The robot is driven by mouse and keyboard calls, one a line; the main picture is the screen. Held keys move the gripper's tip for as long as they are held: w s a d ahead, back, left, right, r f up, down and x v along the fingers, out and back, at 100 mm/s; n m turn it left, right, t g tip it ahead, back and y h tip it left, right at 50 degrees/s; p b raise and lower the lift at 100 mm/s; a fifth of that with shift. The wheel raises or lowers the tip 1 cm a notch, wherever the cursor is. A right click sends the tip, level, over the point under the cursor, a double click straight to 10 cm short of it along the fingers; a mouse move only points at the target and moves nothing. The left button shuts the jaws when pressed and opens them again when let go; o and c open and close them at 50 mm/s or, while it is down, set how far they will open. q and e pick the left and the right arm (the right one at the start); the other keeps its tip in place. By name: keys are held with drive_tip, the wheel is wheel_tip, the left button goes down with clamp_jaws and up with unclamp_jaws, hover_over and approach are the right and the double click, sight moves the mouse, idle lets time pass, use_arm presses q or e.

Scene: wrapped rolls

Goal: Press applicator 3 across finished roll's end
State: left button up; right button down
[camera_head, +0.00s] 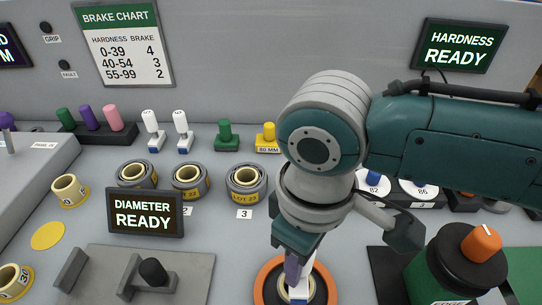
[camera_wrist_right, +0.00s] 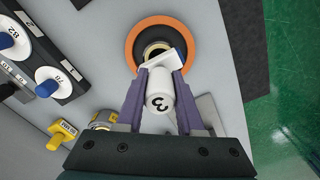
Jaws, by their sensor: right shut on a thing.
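My right gripper (camera_head: 298,268) points down and is shut on a white applicator (camera_wrist_right: 160,103) marked 3, also visible in the head view (camera_head: 307,268). The wrist view shows a purple finger on each side of it. In the head view the ring (camera_head: 264,277) is partly hidden by the gripper and applicator. I cannot tell whether the head touches the roll's end. My left gripper is not in view.
Several wrapped rolls (camera_head: 246,180) stand behind on the left. Two white applicators (camera_head: 182,128) stand farther back. A dark green cylinder with an orange knob (camera_head: 481,243) is close on the right. A grey plate with a black knob (camera_head: 152,270) lies left of the ring.

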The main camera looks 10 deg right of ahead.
drive_tip(key=shift+f, duration=0.15)
idle(0.4)
drive_tip(key=shift+f+b, duration=0.45)
drive_tip(key=shift+f, duration=0.1)
idle(1.1)
drive_tip(key=shift+d+f, duration=0.15)
drive_tip(key=shift+f, duration=0.05)
idle(0.5)
drive_tip(key=shift+r+p, duration=0.1)
drive_tip(key=shift+p, duration=0.2)
wheel_tip(320, 180, up, 4)
drive_tip(key=p, duration=0.3)
drive_tip(key=shift+f+p, duration=0.25)
drive_tip(key=shift+p, duration=0.1)
wheel_tip(320, 180, up, 5)
drive_tip(key=p, duration=0.5)
drive_tip(key=shift+f, duration=0.1)
